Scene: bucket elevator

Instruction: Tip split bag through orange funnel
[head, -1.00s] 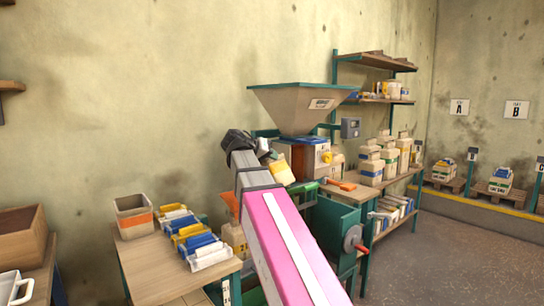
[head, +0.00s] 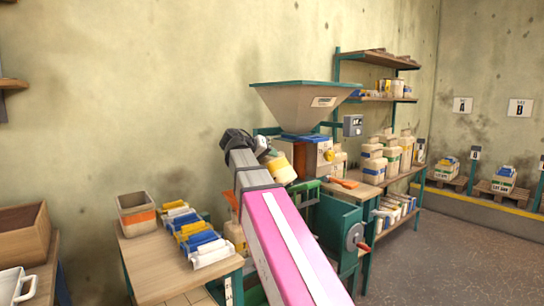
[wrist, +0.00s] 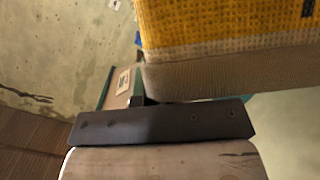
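A yellow bag with a pale beige band (head: 281,170) hangs at the end of my arm, in front of the machine. In the wrist view its woven yellow side and beige band (wrist: 235,70) fill the upper right. My gripper (head: 264,150) appears shut on the bag; its fingertips are mostly hidden. In the wrist view a dark gripper bar (wrist: 165,125) crosses below the bag. I cannot see a split in the bag. The orange funnel (head: 231,200) is low and left of the bag, above a pale container (head: 235,236) beside the table, partly hidden by my arm.
A large hopper (head: 305,106) with a teal rim stands behind the bag. A green machine housing (head: 338,222) with a crank is right of my arm. The left table (head: 160,275) holds several packets and an open bin (head: 137,214). Shelves with bags stand right.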

